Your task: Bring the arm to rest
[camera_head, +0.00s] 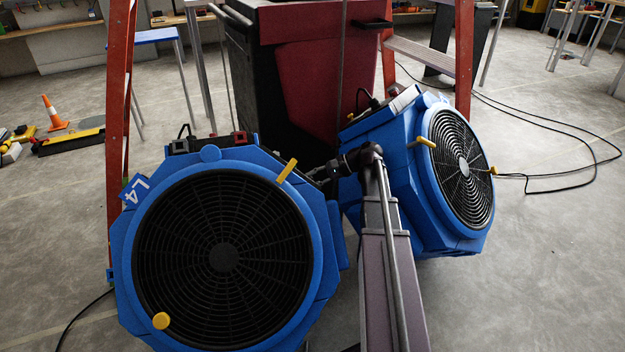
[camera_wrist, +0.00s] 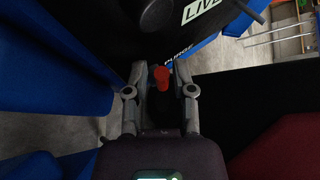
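My arm (camera_head: 385,240) reaches up from the bottom of the head view and bends left between two blue fan units. The left blue fan unit (camera_head: 130,240) is marked "L4", and the right one (camera_head: 405,180) is turned to the right. My gripper (camera_wrist: 160,65) shows its two fingers spread apart in the wrist view. A red-topped black piece (camera_wrist: 162,80) shows between the fingers; I cannot tell whether it touches them. In the head view my gripper is small, dark and partly hidden between the units.
A dark red and black cabinet (camera_head: 315,80) stands right behind the units. An orange ladder (camera_head: 118,90) stands on the left. Black cables (camera_head: 560,140) lie on the floor at right. An orange cone (camera_head: 54,115) stands far left. Labels "LIVE" (camera_wrist: 200,10) and "PURGE" are close by.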

